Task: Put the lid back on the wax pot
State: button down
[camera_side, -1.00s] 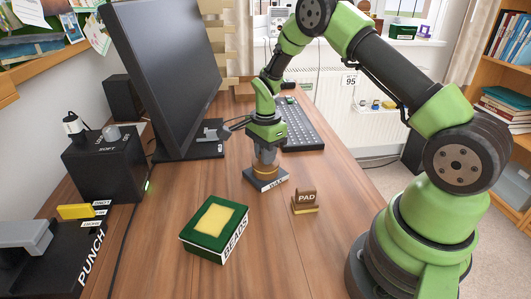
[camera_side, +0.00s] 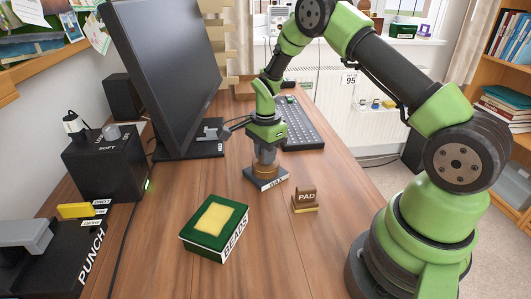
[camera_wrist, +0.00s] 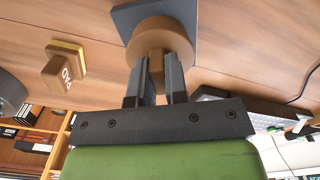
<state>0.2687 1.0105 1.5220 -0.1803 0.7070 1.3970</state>
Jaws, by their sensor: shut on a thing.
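The wax pot (camera_side: 266,181) stands on the desk in the middle of the side view, a low block with a label on its front. A round brown lid (camera_side: 265,168) is at its top, and I cannot tell from here whether it is fully seated. My gripper (camera_side: 265,157) points straight down over the pot. In the wrist view, my gripper (camera_wrist: 157,68) is shut on the knob of the brown lid (camera_wrist: 160,30). A blue-grey square part of the pot (camera_wrist: 192,15) shows behind the lid, and the lid hides the rest.
A brown stamp-like block marked PAD (camera_side: 306,201) stands just right of the pot. A green and white BEADS box (camera_side: 216,228) is nearer the camera. A monitor (camera_side: 165,75) and keyboard (camera_side: 297,125) stand behind. A black punch (camera_side: 40,255) is at front left.

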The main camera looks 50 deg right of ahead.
jog(key=c, duration=0.6)
grip_release()
jog(key=shift+r, duration=3.5)
grip_shut()
